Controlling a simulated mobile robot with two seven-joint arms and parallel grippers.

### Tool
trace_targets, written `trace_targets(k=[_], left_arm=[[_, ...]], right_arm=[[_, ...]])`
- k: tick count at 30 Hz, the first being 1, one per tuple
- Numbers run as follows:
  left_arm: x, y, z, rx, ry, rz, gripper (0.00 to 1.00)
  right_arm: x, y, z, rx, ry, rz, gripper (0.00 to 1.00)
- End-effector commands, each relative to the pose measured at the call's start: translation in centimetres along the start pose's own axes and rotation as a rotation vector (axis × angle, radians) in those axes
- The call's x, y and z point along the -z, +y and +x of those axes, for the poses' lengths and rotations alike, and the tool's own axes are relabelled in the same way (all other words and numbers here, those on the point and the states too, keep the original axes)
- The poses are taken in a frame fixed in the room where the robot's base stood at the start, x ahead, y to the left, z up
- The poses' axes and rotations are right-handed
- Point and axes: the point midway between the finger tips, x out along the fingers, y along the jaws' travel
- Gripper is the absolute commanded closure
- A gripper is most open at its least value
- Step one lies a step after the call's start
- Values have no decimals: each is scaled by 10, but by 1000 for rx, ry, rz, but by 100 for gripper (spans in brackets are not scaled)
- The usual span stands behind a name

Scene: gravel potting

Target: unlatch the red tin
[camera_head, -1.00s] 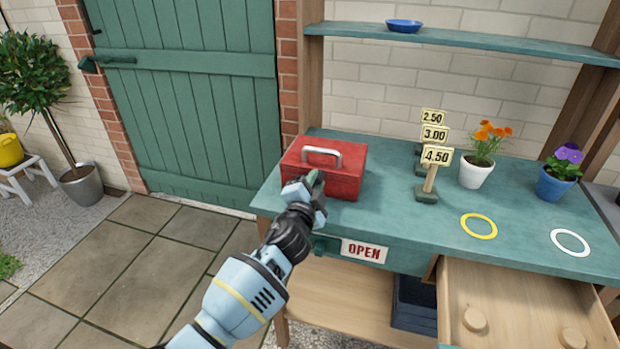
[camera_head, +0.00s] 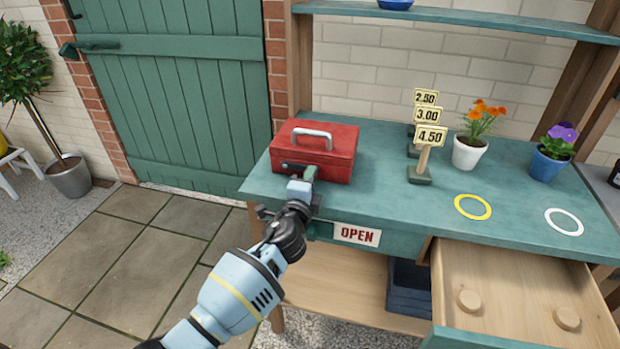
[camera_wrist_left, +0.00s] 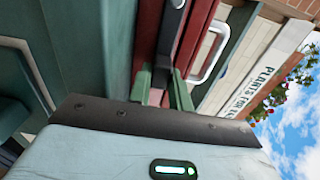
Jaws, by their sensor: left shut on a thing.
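The red tin (camera_head: 335,163), closed and with a pale handle (camera_head: 312,138) on its lid, stands at the left end of the green bench. My left gripper (camera_head: 308,175) is low at the tin's front face. In the left wrist view, its two green fingers (camera_wrist_left: 162,80) are shut on a dark strip, the tin's latch (camera_wrist_left: 172,30), against the red front. The wrist blocks part of the latch in the head view, so its exact angle is hard to tell. My right gripper is not in view.
Price signs (camera_head: 428,138), an orange-flowered white pot (camera_head: 468,153) and a purple-flowered blue pot (camera_head: 548,165) stand to the right. Yellow (camera_head: 473,207) and white (camera_head: 564,222) rings lie on the bench (camera_head: 400,205). An open drawer (camera_head: 510,270) juts out below.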

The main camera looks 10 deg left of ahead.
Motion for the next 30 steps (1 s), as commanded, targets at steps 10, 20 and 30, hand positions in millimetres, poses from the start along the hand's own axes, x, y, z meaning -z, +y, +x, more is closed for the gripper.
trace_targets(k=[10, 20, 30], left_arm=[[-1, 1, 0, -1, -1, 12, 100], [0, 1, 0, -1, -1, 9, 58], [0, 0, 0, -1, 0, 2, 58]], right_arm=[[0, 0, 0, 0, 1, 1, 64], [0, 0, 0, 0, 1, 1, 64], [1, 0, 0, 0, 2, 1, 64]])
